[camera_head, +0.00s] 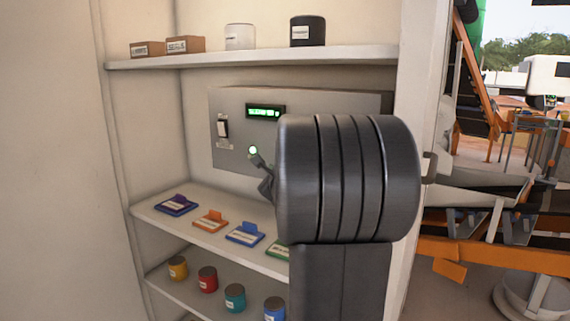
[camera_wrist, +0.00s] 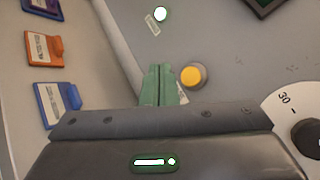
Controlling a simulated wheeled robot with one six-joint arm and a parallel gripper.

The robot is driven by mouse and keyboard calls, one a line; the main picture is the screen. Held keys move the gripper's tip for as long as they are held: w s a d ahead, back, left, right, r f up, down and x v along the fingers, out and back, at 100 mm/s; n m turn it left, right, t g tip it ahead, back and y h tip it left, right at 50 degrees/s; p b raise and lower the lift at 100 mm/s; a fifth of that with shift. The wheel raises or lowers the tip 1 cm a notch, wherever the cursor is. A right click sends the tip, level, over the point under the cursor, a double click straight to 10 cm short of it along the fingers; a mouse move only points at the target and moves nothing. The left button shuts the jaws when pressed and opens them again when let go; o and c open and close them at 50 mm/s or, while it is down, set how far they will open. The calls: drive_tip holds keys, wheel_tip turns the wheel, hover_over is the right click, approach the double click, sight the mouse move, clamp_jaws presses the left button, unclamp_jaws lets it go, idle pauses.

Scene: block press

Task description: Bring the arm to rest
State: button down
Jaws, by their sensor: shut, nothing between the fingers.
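My gripper (camera_wrist: 157,72) is shut and empty, its two greenish fingers together in the wrist view. The fingers are in front of the grey control panel (camera_head: 231,146), just left of a round yellow button (camera_wrist: 194,76) in the wrist view. I cannot tell whether they touch the panel. In the head view my large dark arm link covers the panel's right part and most of the gripper.
The panel has a green display (camera_head: 265,112), a white switch (camera_head: 223,128) and a dial (camera_wrist: 305,130). A shelf (camera_head: 150,212) below holds several coloured tags, with several small cans under it. An upper shelf (camera_head: 240,58) carries boxes and two cans. A wall closes the left.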

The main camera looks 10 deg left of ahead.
idle(0.3)
drive_tip(key=shift+s+a, duration=0.35)
drive_tip(key=shift+s, duration=0.6)
drive_tip(key=shift+s+a, duration=0.3)
drive_tip(key=shift+s, duration=0.6)
